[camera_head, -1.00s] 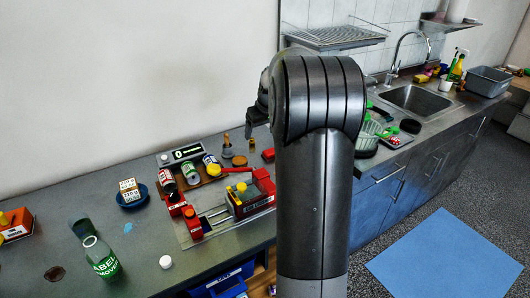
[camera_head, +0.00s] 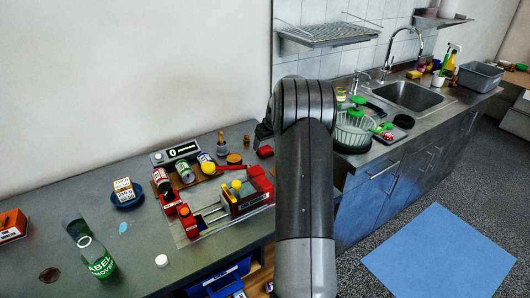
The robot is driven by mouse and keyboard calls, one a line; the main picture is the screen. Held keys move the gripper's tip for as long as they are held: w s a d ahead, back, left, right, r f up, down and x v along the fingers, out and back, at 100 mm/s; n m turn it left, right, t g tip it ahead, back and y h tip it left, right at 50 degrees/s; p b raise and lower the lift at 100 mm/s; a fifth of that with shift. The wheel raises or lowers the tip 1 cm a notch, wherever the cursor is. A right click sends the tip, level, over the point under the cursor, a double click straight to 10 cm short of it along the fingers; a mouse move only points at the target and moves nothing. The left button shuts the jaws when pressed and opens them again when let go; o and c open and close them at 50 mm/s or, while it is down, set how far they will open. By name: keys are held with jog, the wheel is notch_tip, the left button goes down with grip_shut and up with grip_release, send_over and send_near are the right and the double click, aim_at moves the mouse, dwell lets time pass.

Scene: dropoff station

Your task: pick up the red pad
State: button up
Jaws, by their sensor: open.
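A small flat red piece (camera_head: 265,152), which looks like the red pad, lies on the grey workbench just left of my arm. It is small in the picture and its details are hard to tell. My gripper (camera_head: 262,133) shows only in part as a dark shape at the left side of my arm, above and close to the red piece in the picture. Its jaws are open. My arm hides most of it, and I cannot tell its height over the bench. No object shows in it.
A tray (camera_head: 183,240) with red clamps, cans and a red-and-yellow box sits left of my arm. A green-labelled bottle (camera_head: 97,260), a white cap (camera_head: 161,260) and a blue dish (camera_head: 127,203) stand further left.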

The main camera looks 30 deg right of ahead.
aim_at(265, 148)
jog(key=shift+d+x, duration=0.2)
jog(key=shift+x, duration=1.7)
jog(key=shift+c, duration=0.6)
jog(key=c, duration=0.9)
jog(key=shift+r, duration=0.2)
jog(key=shift+c, duration=0.2)
